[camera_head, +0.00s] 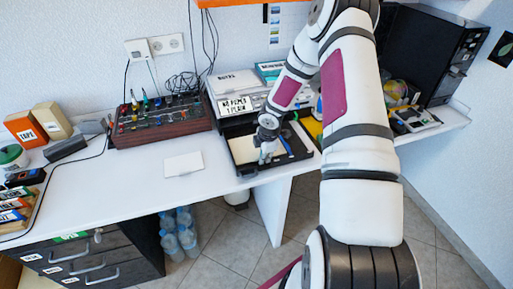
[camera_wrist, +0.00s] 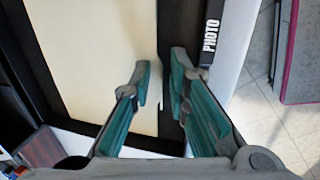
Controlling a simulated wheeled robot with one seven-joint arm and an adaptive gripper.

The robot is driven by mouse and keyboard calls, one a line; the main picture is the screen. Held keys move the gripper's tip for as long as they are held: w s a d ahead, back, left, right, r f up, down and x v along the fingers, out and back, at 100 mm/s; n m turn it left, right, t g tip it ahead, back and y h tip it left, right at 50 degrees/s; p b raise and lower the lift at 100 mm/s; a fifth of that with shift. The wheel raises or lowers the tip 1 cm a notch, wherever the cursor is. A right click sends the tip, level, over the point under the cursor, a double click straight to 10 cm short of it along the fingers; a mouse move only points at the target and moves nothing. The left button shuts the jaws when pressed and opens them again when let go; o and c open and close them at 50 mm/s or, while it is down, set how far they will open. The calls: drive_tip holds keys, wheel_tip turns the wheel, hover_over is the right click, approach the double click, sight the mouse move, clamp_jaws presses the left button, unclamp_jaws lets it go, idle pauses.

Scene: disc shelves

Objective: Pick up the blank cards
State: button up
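A blank cream sheet or stack of cards (camera_wrist: 85,60) lies in a black tray (camera_wrist: 172,20) marked PHOTO on its rim. In the head view the cream surface (camera_head: 243,150) shows left of my gripper (camera_head: 266,152). In the wrist view my gripper (camera_wrist: 161,78) is open, its two teal-padded fingers apart. The left finger is over the cream surface near its right edge, the right finger over the tray's dark edge. I cannot tell whether either touches. A plain white card or stack (camera_head: 184,164) lies flat on the white desk, left of the tray.
A rack of tools (camera_head: 160,118) stands behind the white card. Labelled boxes (camera_head: 235,104) are stacked behind the tray. A blue item (camera_head: 286,146) lies in the tray's right part. A black cabinet (camera_head: 435,60) stands at the right.

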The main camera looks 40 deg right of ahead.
clamp_jaws()
idle(0.3)
